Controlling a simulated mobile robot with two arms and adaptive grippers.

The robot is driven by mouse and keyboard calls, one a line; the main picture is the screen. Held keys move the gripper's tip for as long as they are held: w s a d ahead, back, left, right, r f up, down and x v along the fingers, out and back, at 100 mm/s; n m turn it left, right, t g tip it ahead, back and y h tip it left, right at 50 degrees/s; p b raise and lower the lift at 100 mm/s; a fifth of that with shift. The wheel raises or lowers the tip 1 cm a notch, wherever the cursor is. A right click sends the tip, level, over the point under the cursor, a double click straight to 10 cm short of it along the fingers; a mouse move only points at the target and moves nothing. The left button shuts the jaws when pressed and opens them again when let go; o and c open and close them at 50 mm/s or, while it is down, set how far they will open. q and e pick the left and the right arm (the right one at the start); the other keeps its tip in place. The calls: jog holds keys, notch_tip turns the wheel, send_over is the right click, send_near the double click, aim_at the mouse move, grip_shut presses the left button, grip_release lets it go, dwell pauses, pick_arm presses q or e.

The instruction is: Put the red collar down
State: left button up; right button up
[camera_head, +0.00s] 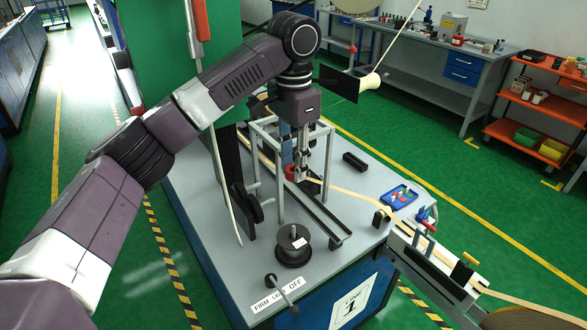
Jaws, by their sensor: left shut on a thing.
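My left arm comes in from the left and bends down over the grey worktable. My left gripper (301,172) points down inside a grey upright frame (279,180). It is shut on the red collar (290,172), which shows only as a small red patch beside the fingertips. The fingers and frame posts hide most of the collar. I cannot tell whether the collar touches anything beneath it. My right gripper is not in view.
A pale tape (350,192) runs past the gripper to a guide block at right. A black spool (293,245), a lever (282,290) and a blue tray (398,196) stand on the table (235,270). The table's front left is partly clear. An orange cart (540,110) stands farther off.

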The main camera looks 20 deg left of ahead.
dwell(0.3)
pick_arm(q)
jog(key=shift+s+a+f, duration=0.1)
jog(key=shift+s+f, duration=0.05)
jog(key=shift+f, duration=0.05)
jog(key=s+f+n, duration=0.3)
jog(key=s+f, duration=0.2)
jog(key=s, duration=0.5)
jog(key=s+a+f+n, duration=0.1)
jog(key=s+f+n, duration=0.3)
jog(key=s, duration=0.7)
notch_tip(320, 180, down, 2)
jog(key=shift+s+a+n+b, duration=0.2)
jog(key=shift+n+b, duration=0.1)
jog(key=shift+w+r, duration=0.1)
